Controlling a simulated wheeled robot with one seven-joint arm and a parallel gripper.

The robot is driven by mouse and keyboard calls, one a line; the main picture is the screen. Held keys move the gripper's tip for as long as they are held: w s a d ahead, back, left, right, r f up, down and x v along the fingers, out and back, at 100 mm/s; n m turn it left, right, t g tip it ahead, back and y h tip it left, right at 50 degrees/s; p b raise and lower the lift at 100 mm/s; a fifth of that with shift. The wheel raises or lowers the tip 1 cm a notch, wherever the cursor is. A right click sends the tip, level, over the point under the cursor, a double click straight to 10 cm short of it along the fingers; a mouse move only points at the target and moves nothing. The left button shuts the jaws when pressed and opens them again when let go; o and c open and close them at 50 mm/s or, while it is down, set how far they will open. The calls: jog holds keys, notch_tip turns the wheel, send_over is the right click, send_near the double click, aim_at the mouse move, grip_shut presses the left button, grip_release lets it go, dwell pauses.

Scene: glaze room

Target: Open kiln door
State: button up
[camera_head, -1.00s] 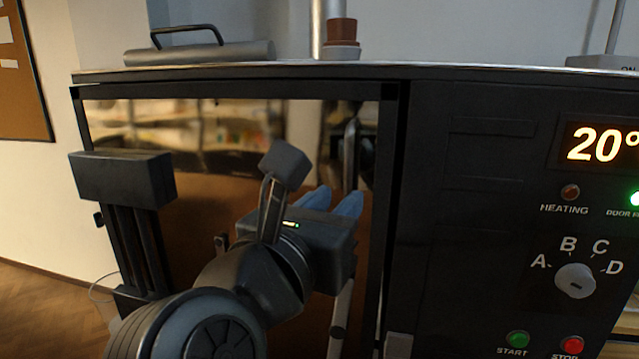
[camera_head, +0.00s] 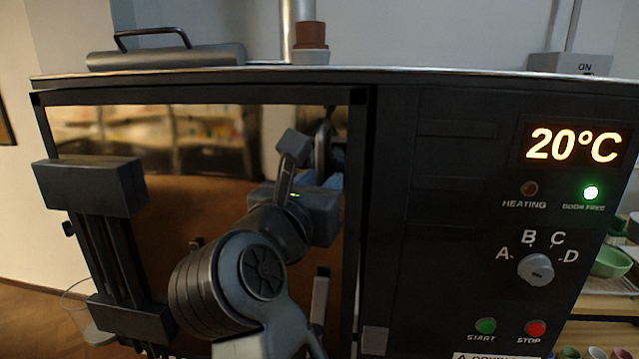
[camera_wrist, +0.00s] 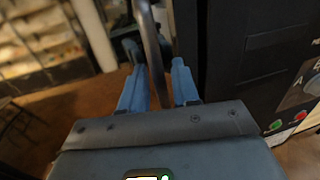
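The kiln door (camera_head: 150,190) is a glossy, mirror-like brown panel in a dark frame, and it looks shut. Its handle is an upright metal bar near the door's right edge; its upper part (camera_head: 322,150) shows above my gripper and a lower part below. My gripper (camera_head: 333,181) is in front of the door at the handle, its fingers partly hidden by my arm. In the wrist view my gripper (camera_wrist: 158,66) has its two blue fingers apart, with the handle bar (camera_wrist: 152,45) running between them. A gap shows beside the bar, so it is not clamped.
The kiln's control panel (camera_head: 480,220) is on the right, reading 20°C with a green door lamp lit. A dark block on posts (camera_head: 90,187) stands at the door's left side. Green bowls (camera_head: 610,262) are at far right.

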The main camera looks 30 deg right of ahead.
jog(key=shift+c, duration=0.4)
grip_shut()
